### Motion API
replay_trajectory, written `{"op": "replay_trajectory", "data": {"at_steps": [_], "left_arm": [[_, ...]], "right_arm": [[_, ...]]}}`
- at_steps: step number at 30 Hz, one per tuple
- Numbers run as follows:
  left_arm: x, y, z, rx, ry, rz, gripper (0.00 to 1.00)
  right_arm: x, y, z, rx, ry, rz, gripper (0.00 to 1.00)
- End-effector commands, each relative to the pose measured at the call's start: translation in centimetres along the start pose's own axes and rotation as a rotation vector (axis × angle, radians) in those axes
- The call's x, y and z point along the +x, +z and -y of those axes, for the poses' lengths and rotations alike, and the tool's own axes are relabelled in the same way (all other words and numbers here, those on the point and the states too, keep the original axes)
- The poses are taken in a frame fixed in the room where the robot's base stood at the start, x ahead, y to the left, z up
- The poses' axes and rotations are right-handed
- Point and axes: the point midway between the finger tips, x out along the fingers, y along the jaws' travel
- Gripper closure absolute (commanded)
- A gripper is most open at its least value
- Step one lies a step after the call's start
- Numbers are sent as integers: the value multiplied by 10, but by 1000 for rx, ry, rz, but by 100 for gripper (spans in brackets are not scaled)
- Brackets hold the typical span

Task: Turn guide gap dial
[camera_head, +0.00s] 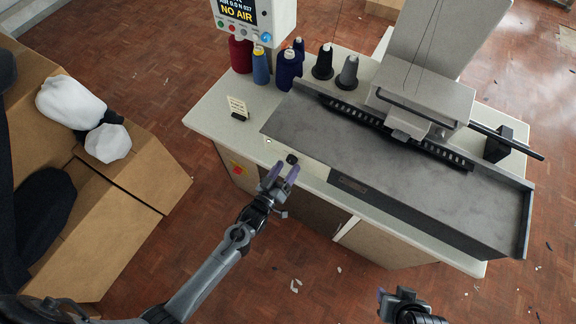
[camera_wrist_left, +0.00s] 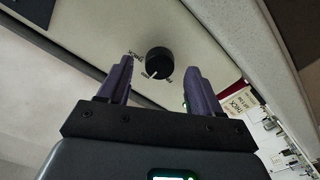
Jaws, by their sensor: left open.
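The guide gap dial (camera_head: 291,158) is a small round black knob on a pale panel at the front edge of the station. In the wrist view the fingers lie on either side of the dial, with gaps, and nothing is held. My right gripper (camera_head: 398,298) is at the bottom edge, away from the station; its jaw opening is unclear.
A grey metal trough (camera_head: 350,160) and the sewing head (camera_head: 420,95) stand right of the dial. Thread cones (camera_head: 287,70), a small card (camera_head: 237,107) and a display box (camera_head: 250,25) are behind. Cardboard boxes (camera_head: 130,175) stand left. An emergency button (camera_head: 238,170) is on the cabinet.

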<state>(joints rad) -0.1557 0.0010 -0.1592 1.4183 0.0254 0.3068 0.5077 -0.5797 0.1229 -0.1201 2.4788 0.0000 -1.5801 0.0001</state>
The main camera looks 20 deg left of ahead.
Motion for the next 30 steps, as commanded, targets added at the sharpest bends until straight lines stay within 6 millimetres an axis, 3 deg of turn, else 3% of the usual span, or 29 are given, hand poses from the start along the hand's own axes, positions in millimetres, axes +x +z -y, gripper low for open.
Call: {"op": "replay_trajectory", "data": {"at_steps": [6,16,27,30], "left_arm": [[15,0,0,0,0,-1,36],[17,0,0,0,0,0,36],[17,0,0,0,0,0,91],[17,0,0,2,0,0,92]], "right_arm": [[2,0,1,3,-3,-1,57],[2,0,2,6,-5,-1,57],[1,0,1,4,-4,-1,57],[1,0,1,3,-2,-1,57]]}}
